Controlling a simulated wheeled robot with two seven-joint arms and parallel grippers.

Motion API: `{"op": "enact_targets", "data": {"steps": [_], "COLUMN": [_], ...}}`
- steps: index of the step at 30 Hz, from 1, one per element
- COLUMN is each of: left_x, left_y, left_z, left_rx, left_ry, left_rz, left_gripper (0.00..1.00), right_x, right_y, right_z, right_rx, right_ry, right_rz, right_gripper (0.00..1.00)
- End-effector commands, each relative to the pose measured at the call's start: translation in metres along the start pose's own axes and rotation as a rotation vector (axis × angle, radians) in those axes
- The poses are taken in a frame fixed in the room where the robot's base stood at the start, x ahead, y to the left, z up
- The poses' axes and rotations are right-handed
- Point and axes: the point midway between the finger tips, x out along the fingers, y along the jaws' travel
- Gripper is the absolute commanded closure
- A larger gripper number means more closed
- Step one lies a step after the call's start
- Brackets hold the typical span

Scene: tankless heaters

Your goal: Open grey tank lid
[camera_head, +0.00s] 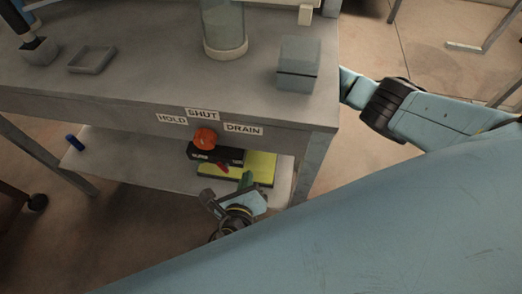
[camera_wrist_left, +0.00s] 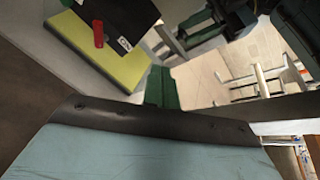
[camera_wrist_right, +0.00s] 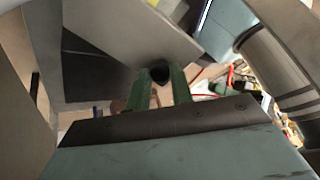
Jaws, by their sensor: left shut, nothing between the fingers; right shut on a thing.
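A grey-green box-shaped tank (camera_head: 298,78) with a dark seam below its upper part stands at the bench's right end. I cannot tell whether its top is a separate lid. My right arm reaches the bench's right edge, and its gripper is hidden in the head view. In the right wrist view my right gripper (camera_wrist_right: 160,90) has its green fingers around a dark round thing (camera_wrist_right: 158,73), beside a grey panel. My left gripper (camera_head: 247,180) is shut and empty below the bench top, by the lower shelf; its fingers show in the left wrist view (camera_wrist_left: 160,88).
The bench (camera_head: 130,75) carries a glass cylinder (camera_head: 224,30) and a small grey tray (camera_head: 92,60). An orange knob (camera_head: 204,138) sits under HOLD, SHUT and DRAIN labels. A yellow board (camera_head: 262,165) with a black box (camera_head: 215,155) lies on the lower shelf (camera_head: 125,165).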

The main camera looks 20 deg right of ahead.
Motion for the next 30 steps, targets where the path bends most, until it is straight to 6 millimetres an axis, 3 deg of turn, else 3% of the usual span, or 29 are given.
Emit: {"op": "enact_targets", "data": {"steps": [3, 9, 14, 30], "left_x": [0.008, 0.012, 0.022, 0.09], "left_y": [0.004, 0.009, 0.009, 0.004], "left_z": [-0.023, -0.04, -0.042, -0.042], "left_rx": [0.335, 0.619, 0.654, 0.647], "left_ry": [0.001, -0.007, -0.009, -0.008], "left_rz": [-0.026, -0.053, -0.055, -0.055], "left_gripper": [1.0, 1.0, 1.0, 1.0], "right_x": [-0.001, -0.001, -0.001, -0.001], "right_y": [0.005, 0.005, 0.005, 0.005], "right_z": [0.007, 0.007, 0.006, 0.006], "right_rx": [0.007, 0.007, 0.007, 0.007], "right_ry": [-0.017, -0.016, -0.016, -0.016], "right_rz": [0.027, 0.027, 0.027, 0.027], "right_gripper": [1.0, 1.0, 1.0, 1.0]}}
